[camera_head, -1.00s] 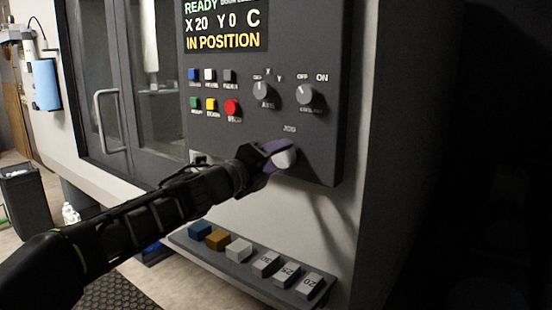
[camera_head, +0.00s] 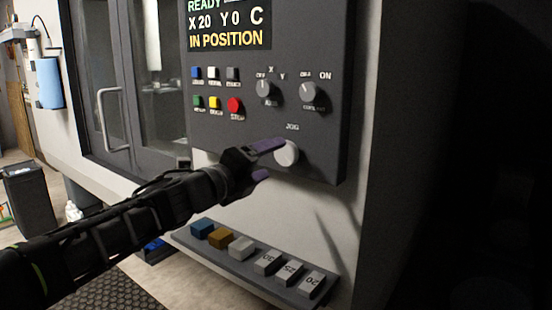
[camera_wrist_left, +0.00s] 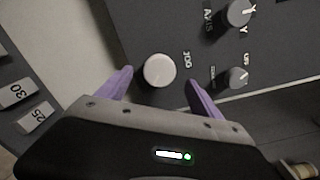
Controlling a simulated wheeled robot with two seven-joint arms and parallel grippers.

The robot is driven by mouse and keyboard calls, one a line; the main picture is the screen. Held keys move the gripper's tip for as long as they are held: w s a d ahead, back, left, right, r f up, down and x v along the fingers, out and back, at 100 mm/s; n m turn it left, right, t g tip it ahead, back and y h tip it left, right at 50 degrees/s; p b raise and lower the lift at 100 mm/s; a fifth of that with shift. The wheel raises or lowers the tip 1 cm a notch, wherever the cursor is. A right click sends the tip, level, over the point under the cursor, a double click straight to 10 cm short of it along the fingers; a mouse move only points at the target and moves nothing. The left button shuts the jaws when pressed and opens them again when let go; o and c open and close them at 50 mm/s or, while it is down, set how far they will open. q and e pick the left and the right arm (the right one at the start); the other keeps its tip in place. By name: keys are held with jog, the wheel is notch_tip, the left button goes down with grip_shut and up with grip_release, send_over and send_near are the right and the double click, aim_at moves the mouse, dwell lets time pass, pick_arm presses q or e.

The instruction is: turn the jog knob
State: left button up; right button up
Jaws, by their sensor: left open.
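The jog knob (camera_head: 286,154) is a round, light grey knob low on the dark control panel, under the JOG label. My left gripper (camera_head: 264,160) is open just to the left of the knob, its purple fingers apart. In the left wrist view the knob (camera_wrist_left: 160,70) lies between and a little beyond the two fingertips (camera_wrist_left: 160,75), with a gap on each side. The gripper holds nothing. My right gripper is not in view.
The axis knob (camera_head: 265,88) and another selector knob (camera_head: 309,95) sit above. Coloured buttons, including a red stop button (camera_head: 235,105), are to the upper left. A shelf (camera_head: 225,256) with several blocks runs below the panel. The display (camera_head: 229,25) reads IN POSITION.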

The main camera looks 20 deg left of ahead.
pick_arm(q)
jog(key=v, duration=0.3)
jog(key=shift+f, duration=0.1)
jog(key=shift+a, duration=0.1)
jog(key=n+p, duration=0.1)
jog(key=n, duration=0.8)
jog(key=n+p, duration=0.1)
jog(key=n, duration=0.8)
jog(key=n+p, duration=0.1)
jog(key=n, duration=0.7)
jog(key=shift+w+d+n+p, duration=0.3)
jog(key=shift+d+n+p, duration=0.05)
jog(key=shift+n, duration=0.05)
